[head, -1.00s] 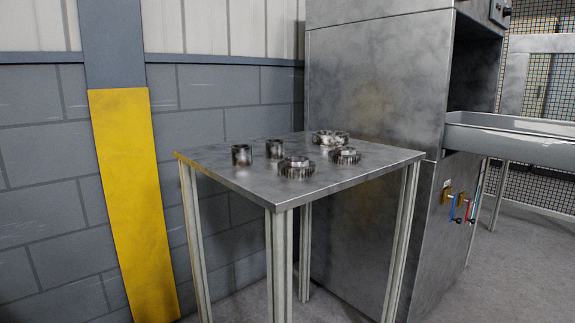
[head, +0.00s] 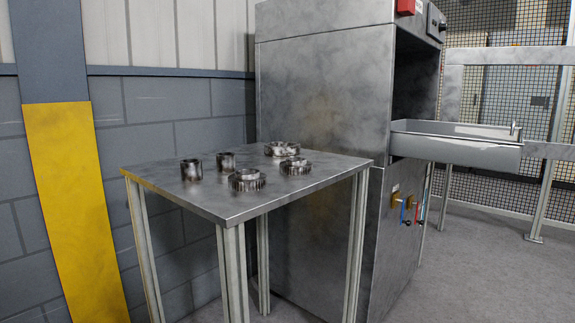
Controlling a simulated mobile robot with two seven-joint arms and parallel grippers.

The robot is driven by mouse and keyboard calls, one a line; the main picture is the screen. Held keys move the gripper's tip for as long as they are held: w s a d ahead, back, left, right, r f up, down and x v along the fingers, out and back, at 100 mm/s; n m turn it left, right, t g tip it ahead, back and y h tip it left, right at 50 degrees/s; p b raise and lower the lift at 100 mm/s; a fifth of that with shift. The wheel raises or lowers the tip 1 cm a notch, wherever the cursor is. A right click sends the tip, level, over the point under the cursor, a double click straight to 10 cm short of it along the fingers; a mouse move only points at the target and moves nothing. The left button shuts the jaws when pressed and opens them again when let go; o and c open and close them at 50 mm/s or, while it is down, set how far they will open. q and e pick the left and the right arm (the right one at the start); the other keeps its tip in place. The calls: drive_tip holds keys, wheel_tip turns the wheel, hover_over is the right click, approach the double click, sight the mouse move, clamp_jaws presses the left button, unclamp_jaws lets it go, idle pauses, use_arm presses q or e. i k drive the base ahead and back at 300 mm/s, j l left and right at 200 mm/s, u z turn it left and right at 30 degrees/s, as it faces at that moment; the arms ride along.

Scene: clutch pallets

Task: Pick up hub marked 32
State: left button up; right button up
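Several metal parts stand on a square steel table (head: 215,200) in the head view. Two are short, dark cylinders, the left cylinder (head: 191,170) and the right cylinder (head: 226,161). The others are wider, toothed, gear-like parts: a front one (head: 247,180), a right one (head: 295,166) and a back one (head: 282,149). No marking 32 is readable on any of them, so I cannot tell which is the hub marked 32. Neither of my grippers is in view.
A tall metal cabinet (head: 320,110) stands directly behind the table. A grey trough (head: 455,148) sticks out to its right. A block wall with a yellow panel (head: 75,205) is at the left. Open floor (head: 470,260) lies at the right.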

sight(243, 181)
drive_tip(key=i+l+u, duration=0.45)
drive_tip(key=l+u, duration=0.15)
drive_tip(key=u, duration=0.15)
drive_tip(key=i+l+u, duration=0.15)
drive_tip(key=l+u, duration=0.2)
